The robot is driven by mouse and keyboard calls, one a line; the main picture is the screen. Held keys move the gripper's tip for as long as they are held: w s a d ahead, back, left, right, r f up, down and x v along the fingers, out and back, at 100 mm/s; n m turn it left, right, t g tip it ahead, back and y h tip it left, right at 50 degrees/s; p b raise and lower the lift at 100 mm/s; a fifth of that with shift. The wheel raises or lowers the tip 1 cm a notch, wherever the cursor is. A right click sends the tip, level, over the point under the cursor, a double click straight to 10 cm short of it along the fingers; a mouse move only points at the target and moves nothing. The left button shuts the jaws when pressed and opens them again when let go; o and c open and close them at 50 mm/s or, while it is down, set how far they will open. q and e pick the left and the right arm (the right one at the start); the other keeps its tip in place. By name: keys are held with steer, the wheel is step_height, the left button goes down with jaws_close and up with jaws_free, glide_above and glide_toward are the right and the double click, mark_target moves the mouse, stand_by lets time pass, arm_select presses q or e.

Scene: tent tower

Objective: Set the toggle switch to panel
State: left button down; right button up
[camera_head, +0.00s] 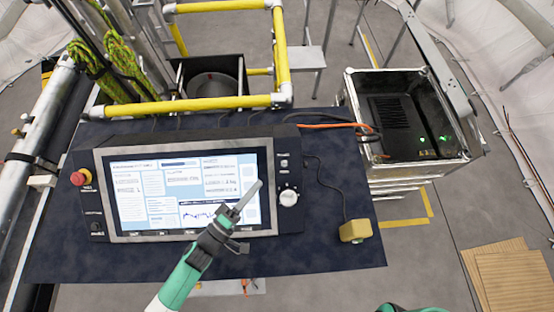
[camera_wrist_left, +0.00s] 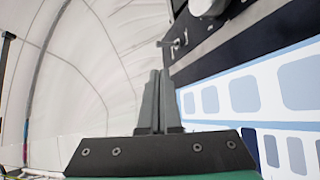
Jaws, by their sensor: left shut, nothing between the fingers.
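The black control panel (camera_head: 130,145) with a lit screen (camera_head: 180,190) lies on a dark table. A small switch-like fitting (camera_head: 284,162) sits on its right strip, above a white round knob (camera_head: 288,197). Small metal fittings (camera_wrist_left: 179,43) and part of the pale knob (camera_wrist_left: 207,6) show in the left wrist view. Labels are too small to read, and I cannot tell the toggle's position. My left gripper (camera_head: 259,182) is shut and empty, over the screen's right edge, left of the knob; its fingers (camera_wrist_left: 160,74) point toward the strip. My right gripper is out of view.
A red button (camera_head: 80,177) and a black knob (camera_head: 97,227) sit on the panel's left strip. A yellow box (camera_head: 355,231) on a cable lies right of the panel. Yellow rails (camera_head: 190,104) stand behind. A metal-framed case (camera_head: 400,115) stands to the right.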

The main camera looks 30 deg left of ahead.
mark_target(285, 163)
arm_select(q)
steer(key=w, duration=0.3)
steer(key=w+d+r+b, duration=0.1)
steer(key=w, duration=0.6)
steer(key=shift+d+r+b, duration=0.15)
steer(key=shift+d+b, duration=0.2)
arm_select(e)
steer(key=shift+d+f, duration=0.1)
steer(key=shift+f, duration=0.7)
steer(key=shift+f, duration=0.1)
